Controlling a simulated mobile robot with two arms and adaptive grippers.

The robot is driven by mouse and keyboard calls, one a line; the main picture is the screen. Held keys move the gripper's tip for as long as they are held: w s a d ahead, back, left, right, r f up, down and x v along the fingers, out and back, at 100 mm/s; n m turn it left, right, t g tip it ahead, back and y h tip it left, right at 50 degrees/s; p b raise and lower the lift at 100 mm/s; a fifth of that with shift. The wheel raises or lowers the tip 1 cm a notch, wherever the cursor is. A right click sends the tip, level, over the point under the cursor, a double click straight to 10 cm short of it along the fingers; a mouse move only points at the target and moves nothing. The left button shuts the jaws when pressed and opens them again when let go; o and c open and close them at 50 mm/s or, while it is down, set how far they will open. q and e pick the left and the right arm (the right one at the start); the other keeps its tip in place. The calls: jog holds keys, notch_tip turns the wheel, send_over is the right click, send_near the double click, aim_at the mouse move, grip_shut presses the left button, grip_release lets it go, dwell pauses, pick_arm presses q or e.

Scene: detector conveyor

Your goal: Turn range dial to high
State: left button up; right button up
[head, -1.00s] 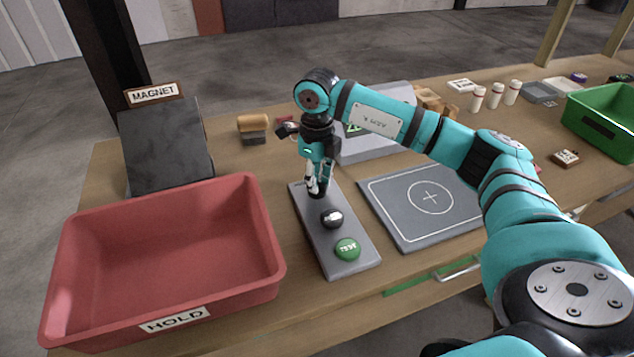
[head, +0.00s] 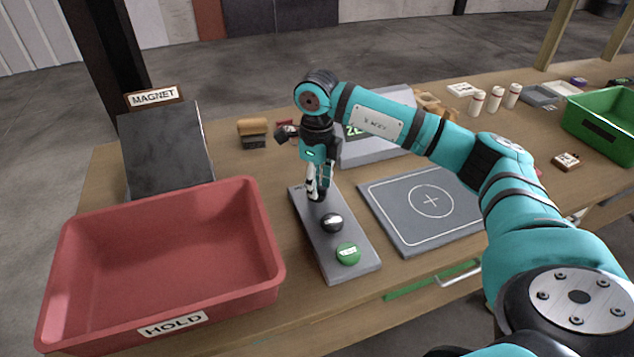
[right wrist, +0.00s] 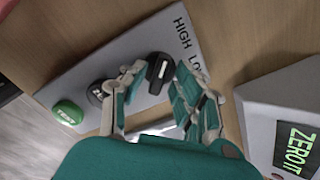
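The range dial (right wrist: 160,68) is a black knob with a pale mark, beside the printed words HIGH and LOW on a grey panel (head: 348,272). My right gripper (head: 318,194) points down at the panel's far end and hides the dial in the head view. In the right wrist view, its two fingers (right wrist: 158,80) stand on either side of the dial and appear to touch it. My left gripper is not in view.
A second black knob (head: 331,222) and a green TEST button (head: 348,253) share the panel. A red HOLD bin (head: 262,225) stands close on the left. A grey plate with a cross (head: 400,225) lies on the right. A grey ZERO display unit (right wrist: 262,112) stands behind.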

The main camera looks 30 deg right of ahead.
jog(key=shift+o, duration=0.2)
jog(key=shift+r, duration=0.1)
notch_tip(320, 180, up, 12)
dwell(0.4)
dwell(0.4)
